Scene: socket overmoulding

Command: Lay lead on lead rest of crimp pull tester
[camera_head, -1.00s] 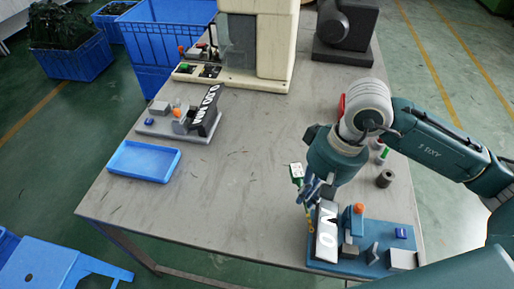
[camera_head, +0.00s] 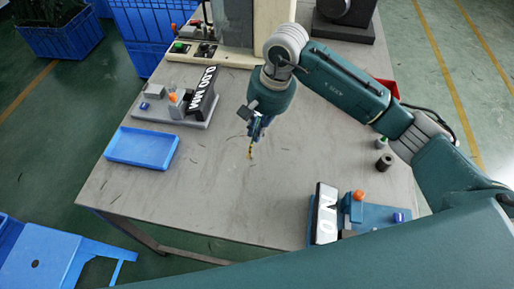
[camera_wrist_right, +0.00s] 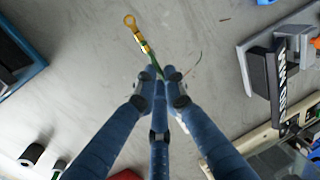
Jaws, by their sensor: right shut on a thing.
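My right gripper (camera_head: 256,128) is shut on a lead and holds it over the bare middle of the table. The lead's yellow ring terminal (camera_wrist_right: 130,22) and crimp barrel (camera_wrist_right: 144,46) stick out past the fingertips (camera_wrist_right: 160,82), with a short green stretch between. The lead (camera_head: 250,153) points down towards the table in the head view. The tester with the blue base (camera_head: 384,216), a white-faced display marked N and an orange knob stands at the front right, apart from the gripper. My arm hides its front part. My left gripper is not in view.
A grey gauge (camera_head: 180,114) with an MM display and a blue tray (camera_head: 141,149) stand on the left. A large machine (camera_head: 232,22) is at the back. Small dark rolls (camera_head: 383,162) and a red bin (camera_head: 391,89) lie on the right. The table's middle is clear.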

